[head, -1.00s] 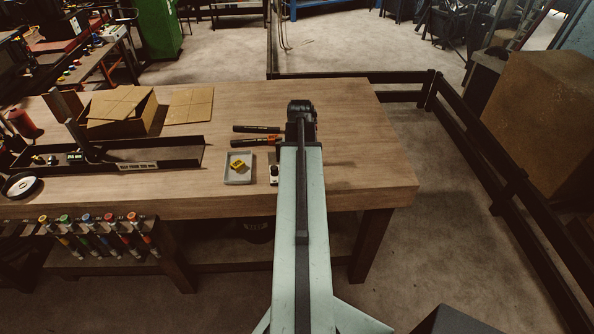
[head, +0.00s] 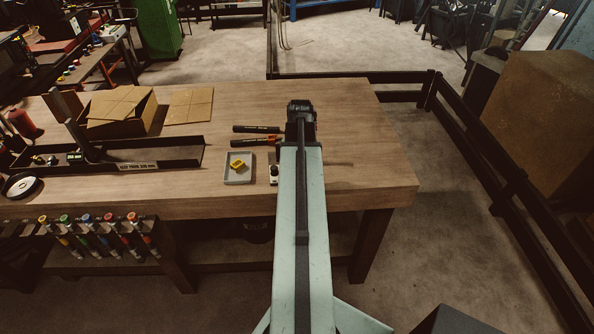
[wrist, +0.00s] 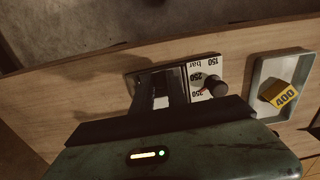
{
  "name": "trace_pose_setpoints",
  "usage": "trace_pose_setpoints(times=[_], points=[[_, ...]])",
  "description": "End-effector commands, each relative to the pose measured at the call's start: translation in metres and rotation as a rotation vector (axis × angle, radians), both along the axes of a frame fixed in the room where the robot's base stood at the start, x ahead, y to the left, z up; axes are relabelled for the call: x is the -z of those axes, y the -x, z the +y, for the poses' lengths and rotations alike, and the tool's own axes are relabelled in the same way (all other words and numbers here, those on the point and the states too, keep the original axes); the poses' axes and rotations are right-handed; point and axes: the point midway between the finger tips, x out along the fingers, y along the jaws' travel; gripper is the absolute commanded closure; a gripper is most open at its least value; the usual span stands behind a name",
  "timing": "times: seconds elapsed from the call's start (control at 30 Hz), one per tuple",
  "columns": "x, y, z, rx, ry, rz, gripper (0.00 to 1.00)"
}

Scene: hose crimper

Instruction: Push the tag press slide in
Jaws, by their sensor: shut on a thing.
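The tag press (wrist: 207,78) shows in the wrist view as a white panel with a dark knob and upside-down "bar" numbers, with a dark frame beside it. My gripper (wrist: 162,88) reaches over that frame and is shut on a pale piece there, which appears to be the tag press slide (wrist: 160,102). How far in the slide sits is not clear. In the head view the press (head: 273,174) shows only as a narrow strip beside my arm, which hides my gripper and the slide.
A grey tray (head: 239,179) holding a yellow tag (head: 238,166), marked 400 in the wrist view, stands beside the press. Two dark-handled tools (head: 257,129) lie behind it. A long dark channel fixture (head: 165,154) and an open cardboard box (head: 118,108) are further left. The table's right end is clear.

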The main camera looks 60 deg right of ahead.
Motion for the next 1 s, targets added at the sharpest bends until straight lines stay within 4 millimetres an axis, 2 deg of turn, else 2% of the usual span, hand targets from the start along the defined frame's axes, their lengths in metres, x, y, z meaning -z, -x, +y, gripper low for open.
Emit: trace_pose_setpoints(times=[0.37,1.0], points=[[0.0,0.001,-0.002,0.001,0.002,0.003,1.0],[0.0,-0.009,-0.015,0.002,0.003,0.004,1.0]])
